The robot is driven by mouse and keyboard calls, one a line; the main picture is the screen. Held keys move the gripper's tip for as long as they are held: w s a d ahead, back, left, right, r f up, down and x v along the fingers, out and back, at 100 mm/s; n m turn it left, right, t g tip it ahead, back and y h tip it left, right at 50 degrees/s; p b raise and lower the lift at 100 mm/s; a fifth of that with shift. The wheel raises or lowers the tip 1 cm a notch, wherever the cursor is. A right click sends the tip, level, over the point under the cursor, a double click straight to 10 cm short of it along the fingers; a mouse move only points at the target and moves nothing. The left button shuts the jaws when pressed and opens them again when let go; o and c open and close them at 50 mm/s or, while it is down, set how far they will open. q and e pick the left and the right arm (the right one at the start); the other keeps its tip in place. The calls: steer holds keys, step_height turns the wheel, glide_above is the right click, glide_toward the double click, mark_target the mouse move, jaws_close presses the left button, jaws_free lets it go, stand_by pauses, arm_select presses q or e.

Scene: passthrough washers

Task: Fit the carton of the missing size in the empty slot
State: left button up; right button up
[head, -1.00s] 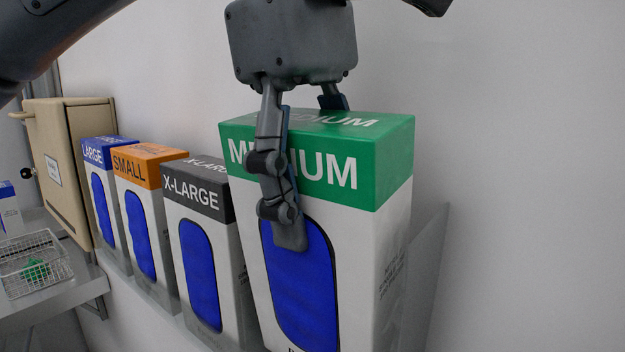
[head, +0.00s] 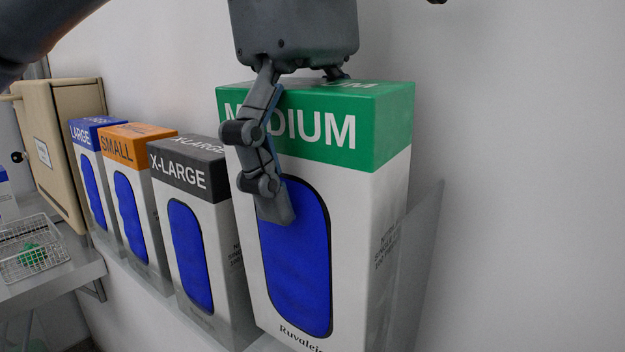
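The MEDIUM carton (head: 375,215), white with a green top band and a blue oval window, stands upright at the right end of the row, beside the X-LARGE carton (head: 228,225). Its base is cut off by the picture's lower edge. My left gripper (head: 300,150) is over it from above, one finger in front of its face and the other behind its top. The front finger is bowed outward and looks spread; the gripper looks open around the carton. The far fingertip is hidden. My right gripper is not in view.
The SMALL carton (head: 140,185) and LARGE carton (head: 90,165) continue the row to the left. A grey holder panel (head: 415,260) stands right of the MEDIUM carton. A beige cabinet (head: 50,150) and a wire basket (head: 35,255) on a shelf are farther left.

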mark_target(301, 83)
arm_select(q)
steer(key=r, duration=0.5)
steer(key=shift+w+a, duration=0.1)
steer(key=shift+a, duration=0.25)
steer(key=shift+s+a+r, duration=0.1)
steer(key=shift+s+r, duration=0.3)
steer(key=shift+r, duration=0.45)
steer(key=shift+w+a+r, duration=0.15)
steer(key=shift+r, duration=0.35)
